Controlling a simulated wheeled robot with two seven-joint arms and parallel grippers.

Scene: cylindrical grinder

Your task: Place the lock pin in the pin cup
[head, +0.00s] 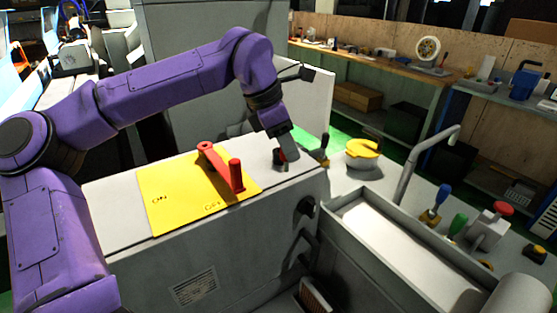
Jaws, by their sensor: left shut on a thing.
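My left gripper (284,152) reaches down over the far right part of the light grey machine top. It is shut on a small dark and red piece (279,157), seemingly the lock pin, mostly hidden by the fingers. I cannot tell whether it touches the surface below. I cannot clearly make out the pin cup; it may be behind or under the gripper. My right gripper is not in view.
A yellow plate (168,208) with a red lever handle (220,168) lies left of the gripper. A black-handled lever (324,150) stands close on its right, with a yellow-topped round part (364,150) beyond. A grey trough (400,240) lies front right.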

